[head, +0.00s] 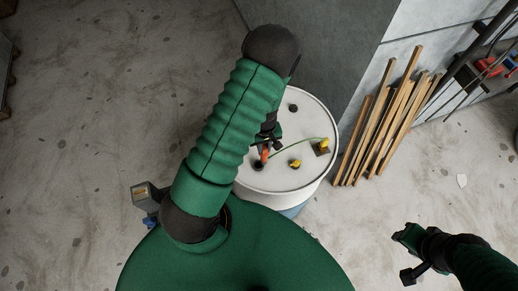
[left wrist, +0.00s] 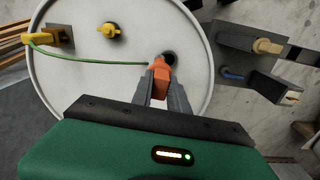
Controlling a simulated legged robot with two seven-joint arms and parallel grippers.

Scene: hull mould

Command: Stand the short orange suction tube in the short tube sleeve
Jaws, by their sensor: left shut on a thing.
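The short orange suction tube (head: 264,154) is held in my left gripper (head: 267,145) over the white round top. In the left wrist view the tube (left wrist: 160,76) sits between the two grey fingers of the left gripper (left wrist: 162,92), which are shut on it. Its far end meets a dark round sleeve (left wrist: 169,58), which also shows in the head view (head: 258,165). I cannot tell whether the tube end is inside the sleeve or just at its rim.
The white top (head: 262,181) also bears a yellow piece in a dark ring (head: 295,163), a yellow-ended block (head: 321,147) with a green line (head: 298,141), and a dark round fitting (head: 293,107). Wooden strips (head: 390,120) lean at the right. The concrete floor is mostly clear.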

